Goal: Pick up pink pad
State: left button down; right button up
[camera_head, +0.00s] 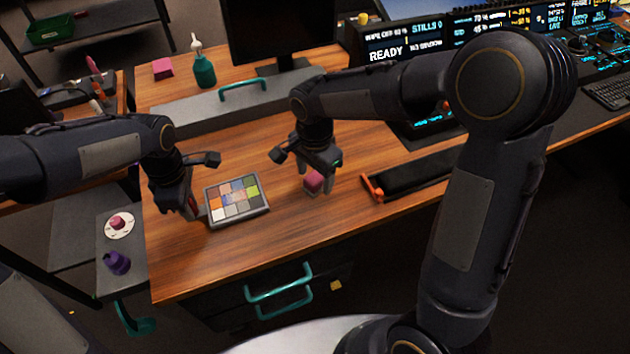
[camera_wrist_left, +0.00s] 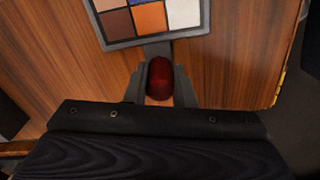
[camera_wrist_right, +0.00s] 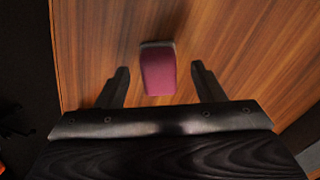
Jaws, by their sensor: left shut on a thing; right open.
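A pink pad (camera_head: 312,180) with a grey edge rests on the wooden desk near its front. My right gripper (camera_head: 318,186) is open around or just above it. In the right wrist view the pink pad (camera_wrist_right: 158,72) lies between the open fingers (camera_wrist_right: 160,84), with a gap on each side. My left gripper (camera_head: 190,210) is shut on a dark red rounded object (camera_wrist_left: 160,79), beside the colour chart (camera_head: 237,200). The object's full shape is partly hidden by the fingers. Another pink block (camera_head: 163,68) sits at the back left of the desk.
A black tool with an orange handle (camera_head: 372,188) lies right of the pad. A grey bar with a teal handle (camera_head: 243,88), a green bottle (camera_head: 204,70) and a monitor stand behind. A white disc (camera_head: 119,226) and purple cup (camera_head: 117,262) are on the lower left shelf.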

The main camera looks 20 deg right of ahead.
aim_at(315, 177)
jog(key=shift+f, duration=0.5)
jog(key=c, duration=1.1)
notch_tip(315, 177, up, 10)
jog(key=shift+r, duration=0.1)
jog(key=shift+c, duration=0.2)
jog(key=o, duration=0.4)
jog(key=shift+c, duration=1.2)
